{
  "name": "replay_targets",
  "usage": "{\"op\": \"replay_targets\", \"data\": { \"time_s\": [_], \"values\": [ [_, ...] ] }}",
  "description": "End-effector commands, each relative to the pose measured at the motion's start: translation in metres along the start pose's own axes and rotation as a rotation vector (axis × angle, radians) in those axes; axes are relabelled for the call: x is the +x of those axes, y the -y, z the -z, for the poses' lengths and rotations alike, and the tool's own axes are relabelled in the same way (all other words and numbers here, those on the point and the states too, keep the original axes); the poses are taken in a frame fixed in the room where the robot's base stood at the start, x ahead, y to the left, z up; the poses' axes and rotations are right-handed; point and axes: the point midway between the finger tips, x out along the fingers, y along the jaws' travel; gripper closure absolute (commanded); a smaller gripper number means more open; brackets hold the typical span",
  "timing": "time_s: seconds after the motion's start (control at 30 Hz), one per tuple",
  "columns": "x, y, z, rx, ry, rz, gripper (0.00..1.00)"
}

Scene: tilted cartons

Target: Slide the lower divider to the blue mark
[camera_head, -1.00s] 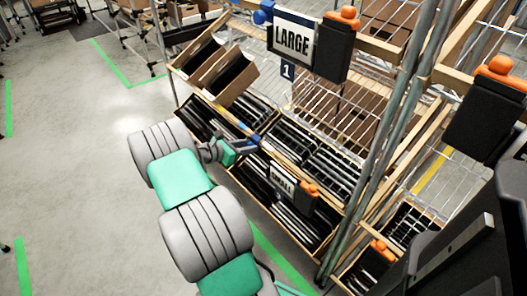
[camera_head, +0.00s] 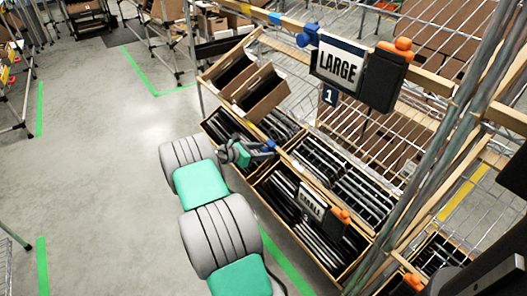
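My gripper (camera_head: 264,151) is at the wooden front rail of the middle rack level, between the tilted cartons and the black slotted trays. A small blue piece (camera_head: 270,143) shows on the rail right at the fingertips. I cannot tell whether it is the divider, the mark, or both together. The fingers look close to or touching it. The divider's body is too small and partly hidden by the gripper to make out. Whether the fingers are closed on it cannot be seen.
Open brown cartons (camera_head: 262,92) tilt on the rack behind the gripper. Black slotted trays (camera_head: 345,175) lie to its right. A LARGE sign (camera_head: 338,67) hangs above, beside a blue knob (camera_head: 307,36). A SMALL sign (camera_head: 311,202) is lower. The floor at left is open.

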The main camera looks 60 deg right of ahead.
Motion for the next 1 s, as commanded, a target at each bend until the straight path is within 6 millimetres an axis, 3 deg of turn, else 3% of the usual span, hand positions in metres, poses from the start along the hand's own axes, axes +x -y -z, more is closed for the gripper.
{"op": "replay_targets", "data": {
  "time_s": [0.27, 0.6, 0.7, 1.0],
  "values": [
    [-0.004, -0.001, 0.0, -0.001, -0.001, -0.002, 0.49],
    [-0.066, -0.001, -0.002, -0.003, 0.0, -0.006, 0.49],
    [-0.076, 0.0, -0.001, -0.001, 0.0, -0.003, 0.49],
    [-0.079, 0.0, 0.0, -0.001, 0.0, -0.002, 0.49]
  ]
}}
